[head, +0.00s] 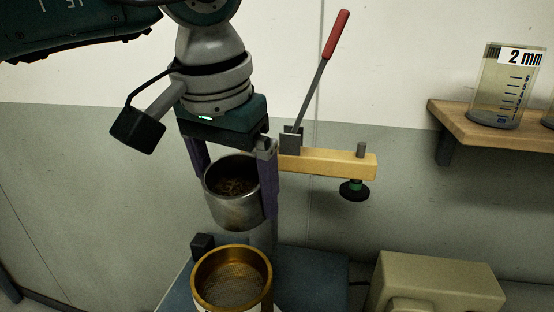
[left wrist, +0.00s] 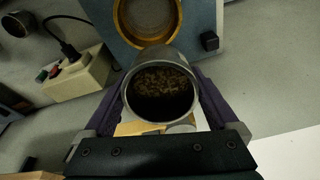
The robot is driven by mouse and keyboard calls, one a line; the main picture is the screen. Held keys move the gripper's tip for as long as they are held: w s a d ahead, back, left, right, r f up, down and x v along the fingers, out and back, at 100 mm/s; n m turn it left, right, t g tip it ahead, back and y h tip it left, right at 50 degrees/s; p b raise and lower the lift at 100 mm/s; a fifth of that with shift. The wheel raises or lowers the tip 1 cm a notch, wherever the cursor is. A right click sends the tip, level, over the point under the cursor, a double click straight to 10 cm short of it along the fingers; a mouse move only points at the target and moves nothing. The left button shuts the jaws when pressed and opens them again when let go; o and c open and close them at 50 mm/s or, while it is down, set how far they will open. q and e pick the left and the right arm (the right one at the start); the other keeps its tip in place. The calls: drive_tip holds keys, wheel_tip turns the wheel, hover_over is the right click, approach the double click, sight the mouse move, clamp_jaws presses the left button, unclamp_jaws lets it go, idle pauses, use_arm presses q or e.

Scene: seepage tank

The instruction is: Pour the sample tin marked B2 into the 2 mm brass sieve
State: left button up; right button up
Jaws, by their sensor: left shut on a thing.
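My left gripper (head: 235,190) is shut on a metal tin (head: 233,208), with a finger on each side of it. The tin holds brown, grainy material, which also shows inside the tin (left wrist: 160,92) in the left wrist view. The tin looks slightly tilted; no marking on it is readable. The brass sieve (head: 231,256) stands below the tin, with its mesh visible and no material seen on it. The sieve (left wrist: 119,24) also shows beyond the tin's rim in the left wrist view. A white label on the sieve's front is mostly cut off. My right gripper is not in view.
The sieve stands on a blue unit (head: 310,280). A yellow beam (head: 330,162) with a red-handled lever (head: 336,34) is just right of the gripper. A beige box (head: 438,280) stands lower right.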

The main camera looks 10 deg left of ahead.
use_arm(q)
drive_tip(key=shift+f+t, duration=0.4)
drive_tip(key=shift+t, duration=0.2)
drive_tip(key=shift+f+t+b, duration=0.5)
drive_tip(key=shift+t+b, duration=0.55)
drive_tip(key=shift+t, duration=0.05)
drive_tip(key=shift+w+t+b, duration=0.1)
drive_tip(key=shift+t+b, duration=0.2)
drive_tip(key=shift+b, duration=0.4)
drive_tip(key=t+b, duration=0.2)
drive_tip(key=b, duration=0.2)
drive_tip(key=shift+f, duration=0.2)
drive_tip(key=t+b, duration=0.1)
drive_tip(key=b, duration=0.3)
drive_tip(key=t+b, duration=0.1)
drive_tip(key=b, duration=0.2)
drive_tip(key=shift+s+f+t+h+b, duration=0.3)
drive_tip(key=shift+s+f+t+b, duration=0.05)
drive_tip(key=shift+t+b, duration=0.05)
drive_tip(key=t+b, duration=0.1)
drive_tip(key=b, duration=0.2)
drive_tip(key=shift+b, duration=0.35)
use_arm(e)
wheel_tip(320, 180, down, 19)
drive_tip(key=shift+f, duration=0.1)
use_arm(q)
drive_tip(key=shift+r, duration=0.1)
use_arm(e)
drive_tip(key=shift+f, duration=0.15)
